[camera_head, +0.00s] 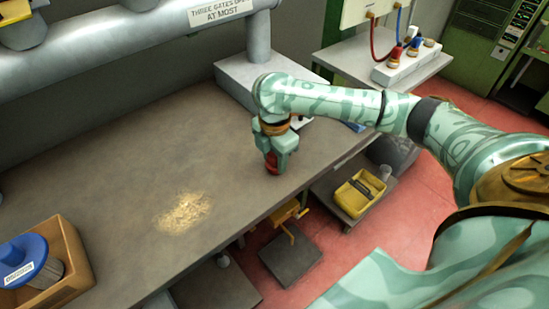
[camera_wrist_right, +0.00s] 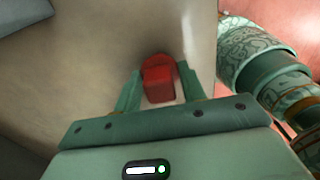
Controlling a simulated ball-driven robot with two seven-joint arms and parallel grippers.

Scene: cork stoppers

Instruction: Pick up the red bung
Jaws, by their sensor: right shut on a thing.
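The red bung (camera_head: 272,167) is at the right end of the grey bench, under my right gripper (camera_head: 277,162). In the right wrist view the red bung (camera_wrist_right: 159,80) sits between the two green fingers of my right gripper (camera_wrist_right: 160,88), which is shut on it. My left gripper is in neither view.
The grey bench (camera_head: 120,150) is mostly clear, with a patch of pale crumbs (camera_head: 184,212) in its middle. A brown box (camera_head: 75,262) with a blue-topped object (camera_head: 22,258) stands at the lower left. A large grey pipe (camera_head: 120,45) runs along the back. A yellow tray (camera_head: 359,193) stands below, right.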

